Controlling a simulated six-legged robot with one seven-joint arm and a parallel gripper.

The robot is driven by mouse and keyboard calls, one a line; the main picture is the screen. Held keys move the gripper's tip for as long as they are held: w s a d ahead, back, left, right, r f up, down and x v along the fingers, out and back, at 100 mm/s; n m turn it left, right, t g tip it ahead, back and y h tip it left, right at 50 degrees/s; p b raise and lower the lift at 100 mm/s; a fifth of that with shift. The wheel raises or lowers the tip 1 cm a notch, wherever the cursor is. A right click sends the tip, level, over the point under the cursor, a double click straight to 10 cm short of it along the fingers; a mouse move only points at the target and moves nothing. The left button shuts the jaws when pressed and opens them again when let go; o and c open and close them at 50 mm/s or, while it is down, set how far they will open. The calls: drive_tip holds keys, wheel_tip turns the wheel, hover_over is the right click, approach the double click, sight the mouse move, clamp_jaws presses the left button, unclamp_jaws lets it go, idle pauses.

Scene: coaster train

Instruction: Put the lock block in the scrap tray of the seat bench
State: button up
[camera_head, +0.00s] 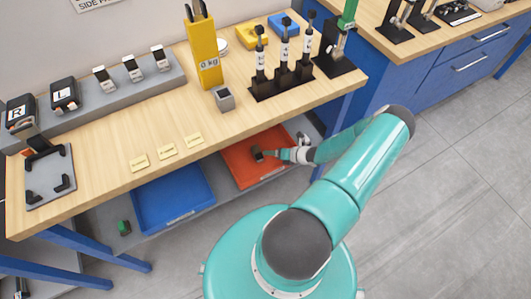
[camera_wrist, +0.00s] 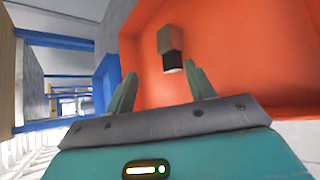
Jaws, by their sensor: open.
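A small grey-brown block with a black end (camera_wrist: 170,40), which looks like the lock block, is in the orange tray (camera_wrist: 225,45), which I take for the scrap tray. In the head view the orange tray (camera_head: 236,166) sits on the shelf under the bench top, and the block (camera_head: 257,152) shows small and dark inside it. My gripper (camera_wrist: 163,85) is open, with its two fingers apart and the block just beyond their tips, not between them. In the head view my gripper (camera_head: 268,154) reaches over the tray's right part. Whether the block rests flat is unclear.
A blue tray (camera_head: 172,198) stands left of the orange one on the same shelf. A small green-and-dark piece (camera_head: 124,228) lies further left. The bench top (camera_head: 110,170) is above, with a grey holder (camera_head: 225,98) near its edge. Floor to the right is clear.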

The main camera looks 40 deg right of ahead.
drive_tip(key=v, duration=0.5)
drive_tip(key=shift+s+d+r, duration=0.1)
drive_tip(key=shift+s, duration=0.2)
